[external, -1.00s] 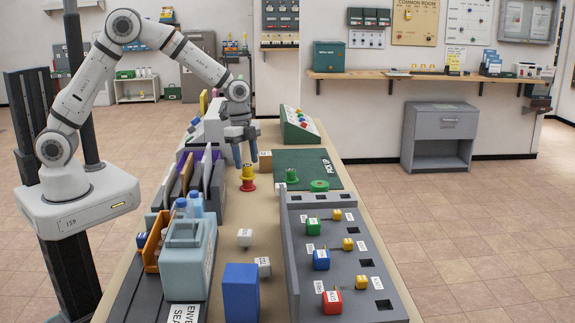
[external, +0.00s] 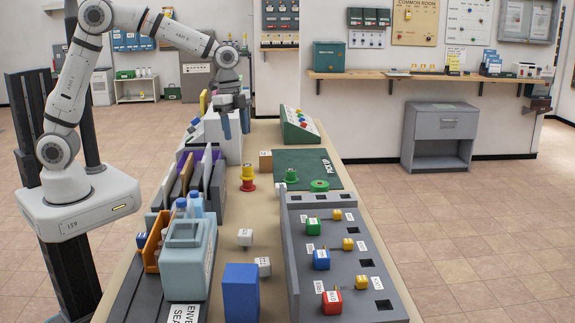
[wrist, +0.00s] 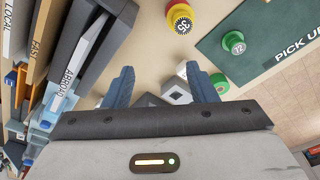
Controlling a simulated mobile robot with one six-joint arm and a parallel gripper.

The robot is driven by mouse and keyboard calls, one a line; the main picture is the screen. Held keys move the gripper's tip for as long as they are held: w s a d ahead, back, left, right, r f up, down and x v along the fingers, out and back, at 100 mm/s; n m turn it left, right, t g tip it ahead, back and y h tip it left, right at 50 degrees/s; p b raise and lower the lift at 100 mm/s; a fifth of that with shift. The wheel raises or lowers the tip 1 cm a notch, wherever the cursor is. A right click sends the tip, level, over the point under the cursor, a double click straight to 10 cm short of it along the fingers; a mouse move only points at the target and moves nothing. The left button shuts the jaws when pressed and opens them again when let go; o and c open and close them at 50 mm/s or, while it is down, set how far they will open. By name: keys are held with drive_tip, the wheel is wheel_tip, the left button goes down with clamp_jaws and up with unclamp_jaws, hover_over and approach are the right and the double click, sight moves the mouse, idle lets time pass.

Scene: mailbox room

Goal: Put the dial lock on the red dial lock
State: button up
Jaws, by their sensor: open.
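A yellow dial lock (external: 247,171) sits on top of the red dial lock (external: 248,187) on the bench, and the stack looks upright. In the wrist view the yellow dial lock (wrist: 181,19) shows a numbered face, with a red edge of the red dial lock (wrist: 177,4) behind it. My gripper (external: 236,133) is raised above the bench, higher than the stack and apart from it. Its two blue fingers are spread with nothing between them, as the wrist view of the gripper (wrist: 160,78) also shows.
Upright sorting slots (external: 205,178) stand left of the stack. A grey panel with coloured blocks (external: 345,262) fills the near right.

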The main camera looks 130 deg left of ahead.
drive_tip(key=w+d+r, duration=0.1)
drive_tip(key=d, duration=0.3)
drive_tip(key=w+d+r, duration=0.1)
drive_tip(key=d, duration=0.3)
drive_tip(key=w+d+r, duration=0.1)
drive_tip(key=d, duration=0.4)
drive_tip(key=shift+d+r, duration=0.1)
drive_tip(key=shift+r, duration=0.25)
drive_tip(key=s+d+r, duration=0.2)
drive_tip(key=d, duration=1)
drive_tip(key=s+d+f, duration=0.1)
drive_tip(key=s+d, duration=0.4)
drive_tip(key=d, duration=0.3)
drive_tip(key=s+d+f+t, duration=0.1)
drive_tip(key=s+d, duration=0.5)
drive_tip(key=d, duration=0.2)
drive_tip(key=shift+d+f, duration=0.3)
drive_tip(key=shift+f, duration=0.05)
